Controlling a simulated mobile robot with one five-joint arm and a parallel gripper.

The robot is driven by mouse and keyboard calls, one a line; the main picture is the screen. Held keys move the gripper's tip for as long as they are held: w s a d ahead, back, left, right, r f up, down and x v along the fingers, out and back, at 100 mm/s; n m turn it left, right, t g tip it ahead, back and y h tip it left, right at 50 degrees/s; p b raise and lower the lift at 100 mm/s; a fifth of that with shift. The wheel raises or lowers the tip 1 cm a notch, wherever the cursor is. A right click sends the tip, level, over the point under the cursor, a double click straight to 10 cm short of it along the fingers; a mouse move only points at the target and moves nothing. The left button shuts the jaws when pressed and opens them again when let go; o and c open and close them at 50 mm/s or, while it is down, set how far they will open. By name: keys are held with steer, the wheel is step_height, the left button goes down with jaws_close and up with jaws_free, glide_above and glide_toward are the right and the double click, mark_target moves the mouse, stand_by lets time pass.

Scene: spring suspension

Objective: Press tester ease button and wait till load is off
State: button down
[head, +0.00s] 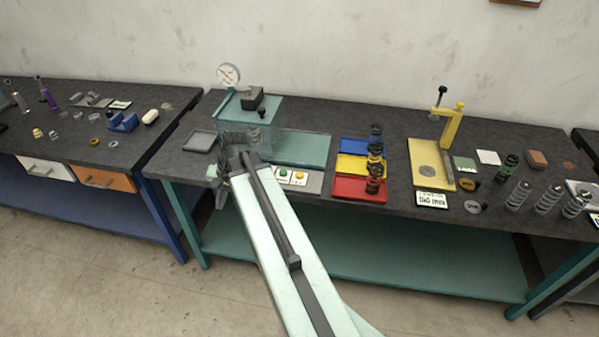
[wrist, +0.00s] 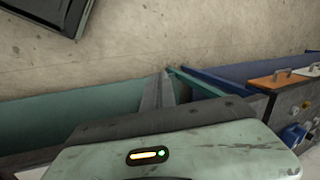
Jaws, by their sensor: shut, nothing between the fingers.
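The spring tester (head: 246,107) stands at the back left of the middle bench, with a teal frame, a dark block on top and a round dial gauge (head: 228,74). Its lower front is partly hidden by my arm. Right of my wrist is a small panel with a green button (head: 283,172) and a yellow button (head: 300,175). Their labels are too small to read, so I cannot tell which is ease. My gripper (head: 221,188) is shut and empty at the bench's front edge, left of the buttons and apart from them. The dial reading is not legible.
Blue, yellow and red trays (head: 359,188) with dark springs lie right of the panel. A yellow press stand (head: 447,135) and several loose springs stand farther right. A grey tray (head: 199,141) lies left of the tester. Another bench (head: 60,150) is at left.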

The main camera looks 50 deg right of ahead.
steer(key=s+d+r+m+t+p, duration=0.1)
steer(key=d+r+m+t, duration=0.1)
steer(key=d+m, duration=0.5)
steer(key=s+d+r+m+t, duration=0.1)
steer(key=d+r+m+t, duration=0.15)
steer(key=d, duration=0.95)
step_height(320, 180, up, 4)
steer(key=m+t, duration=0.2)
steer(key=m, duration=0.3)
glide_above(302, 175)
steer(key=shift+f+h+p, duration=0.1)
steer(key=shift+h+p, duration=0.2)
steer(key=shift+p, duration=0.1)
steer(key=shift+f, duration=0.1)
step_height(302, 175, down, 9)
steer(key=b, duration=0.9)
steer(key=shift+r, duration=0.2)
steer(key=shift+f, duration=0.1)
steer(key=shift+f+b, duration=0.35)
